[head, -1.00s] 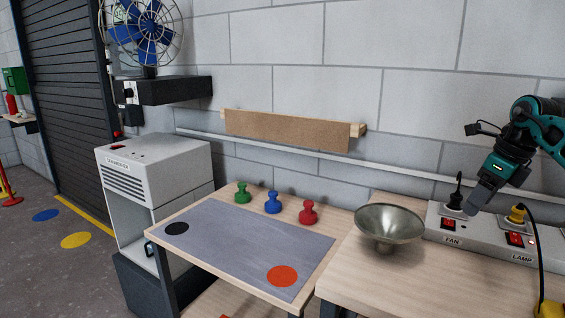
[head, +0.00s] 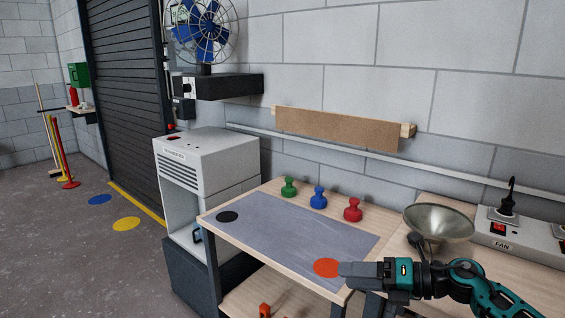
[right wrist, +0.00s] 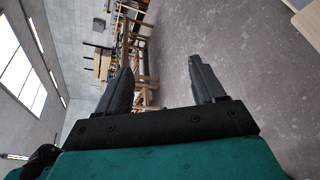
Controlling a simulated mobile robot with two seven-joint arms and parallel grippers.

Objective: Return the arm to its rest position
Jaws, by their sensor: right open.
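My right gripper (head: 358,276) shows at the lower right of the head view, its arm coming in from the right edge. It points left, in front of the red disc end of the grey mat, and holds nothing. In the right wrist view its two dark fingers (right wrist: 158,85) stand apart with only the room and floor between them. My left gripper is in neither view.
Open floor (head: 60,240) lies left.

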